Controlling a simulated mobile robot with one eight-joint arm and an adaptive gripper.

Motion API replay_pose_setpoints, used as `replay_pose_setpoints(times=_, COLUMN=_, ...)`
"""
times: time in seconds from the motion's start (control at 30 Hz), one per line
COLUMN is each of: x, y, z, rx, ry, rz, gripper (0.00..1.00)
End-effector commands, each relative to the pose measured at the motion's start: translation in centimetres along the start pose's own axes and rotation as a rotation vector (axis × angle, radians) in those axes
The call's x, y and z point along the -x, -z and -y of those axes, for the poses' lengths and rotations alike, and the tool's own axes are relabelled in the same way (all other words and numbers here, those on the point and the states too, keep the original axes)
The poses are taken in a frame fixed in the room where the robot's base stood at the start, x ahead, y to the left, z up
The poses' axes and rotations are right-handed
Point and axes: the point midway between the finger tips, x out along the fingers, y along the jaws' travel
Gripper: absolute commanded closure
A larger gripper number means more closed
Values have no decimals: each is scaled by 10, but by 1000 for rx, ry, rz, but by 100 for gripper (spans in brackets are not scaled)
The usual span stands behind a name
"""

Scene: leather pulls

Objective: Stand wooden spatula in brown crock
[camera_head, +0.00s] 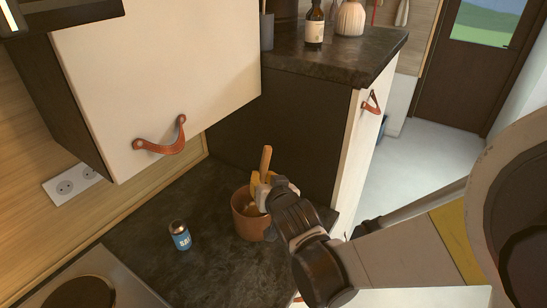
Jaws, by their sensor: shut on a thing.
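The brown crock (246,222) stands on the dark countertop below the wall cupboard. The wooden spatula (266,160) is nearly upright, its handle end sticking up above the crock. My gripper (262,190) comes in from the right at the crock's rim and is shut on the spatula. The spatula's lower part seems to be inside the crock, but the gripper and crock wall hide it. I cannot tell whether it touches the bottom. A yellowish wooden piece also shows at the rim, and I cannot tell what it belongs to.
A salt shaker (180,236) stands left of the crock. The hob (92,288) is at the lower left. A wall cupboard (160,70) with a leather pull (160,142) overhangs the counter. A taller cabinet top (335,60) holds a bottle (314,25) and vase.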

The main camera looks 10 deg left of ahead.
Motion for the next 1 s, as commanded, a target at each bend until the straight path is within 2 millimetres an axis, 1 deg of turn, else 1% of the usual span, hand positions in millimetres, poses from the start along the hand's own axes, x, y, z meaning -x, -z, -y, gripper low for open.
replay_pose_setpoints(times=0.7, x=-2, y=-5, z=-1, rx=0, ry=0, rz=0, gripper=100)
replay_pose_setpoints(times=0.73, x=-2, y=-5, z=-1, rx=0, ry=0, rz=0, gripper=82)
replay_pose_setpoints(times=0.8, x=-2, y=-5, z=-1, rx=0, ry=0, rz=0, gripper=63)
replay_pose_setpoints(times=1.0, x=-2, y=-5, z=-1, rx=0, ry=0, rz=0, gripper=63)
